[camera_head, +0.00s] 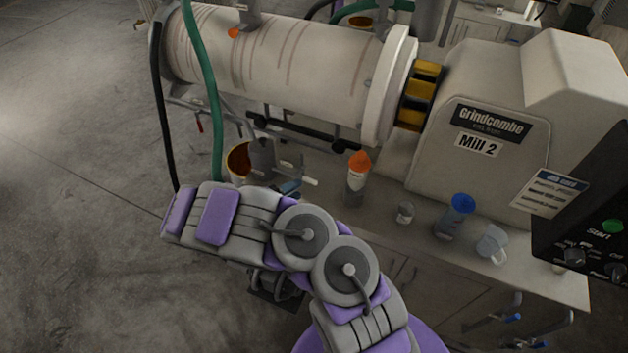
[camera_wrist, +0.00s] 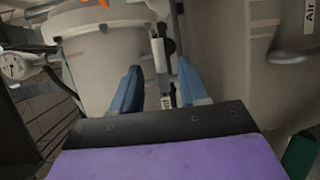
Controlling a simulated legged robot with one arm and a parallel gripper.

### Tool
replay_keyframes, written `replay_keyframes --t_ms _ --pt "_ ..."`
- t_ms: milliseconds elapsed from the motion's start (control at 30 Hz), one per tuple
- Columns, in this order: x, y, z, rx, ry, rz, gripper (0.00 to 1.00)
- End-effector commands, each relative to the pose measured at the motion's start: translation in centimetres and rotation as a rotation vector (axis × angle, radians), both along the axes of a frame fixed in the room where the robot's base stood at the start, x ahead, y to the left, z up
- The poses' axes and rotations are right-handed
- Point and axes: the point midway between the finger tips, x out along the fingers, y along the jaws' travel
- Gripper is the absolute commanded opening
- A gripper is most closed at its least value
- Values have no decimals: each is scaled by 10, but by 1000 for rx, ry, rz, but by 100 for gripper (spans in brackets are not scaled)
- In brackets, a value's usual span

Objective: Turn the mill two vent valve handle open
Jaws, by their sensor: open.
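The machine labelled Mill 2 (camera_head: 480,145) fills the upper right of the head view, with its pale striped drum (camera_head: 290,60) reaching left. My gripper (camera_wrist: 158,88) shows in the wrist view as two blue fingers, apart, with nothing held. A thin upright fitting with a dark section (camera_wrist: 169,46) stands beyond and between the fingers; I cannot tell if it is the vent valve handle. A grey lever (camera_wrist: 288,57) sits at the right, below a label reading "Air". In the head view my arm hides most of the gripper's surroundings.
A round gauge (camera_wrist: 13,66) and a pale cylindrical vessel (camera_wrist: 102,75) stand left in the wrist view. A green hose (camera_head: 207,75) hangs left. Open floor lies left.

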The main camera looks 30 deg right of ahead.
Motion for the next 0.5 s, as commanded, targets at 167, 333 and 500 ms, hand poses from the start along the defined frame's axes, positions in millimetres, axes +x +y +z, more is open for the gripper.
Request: replay_keyframes --t_ms 167,333,500 --pt "8 -35 -8 1 0 -4 43" --pt "16 -62 -13 1 1 -2 43" --pt "21 -79 -16 1 0 -2 43"
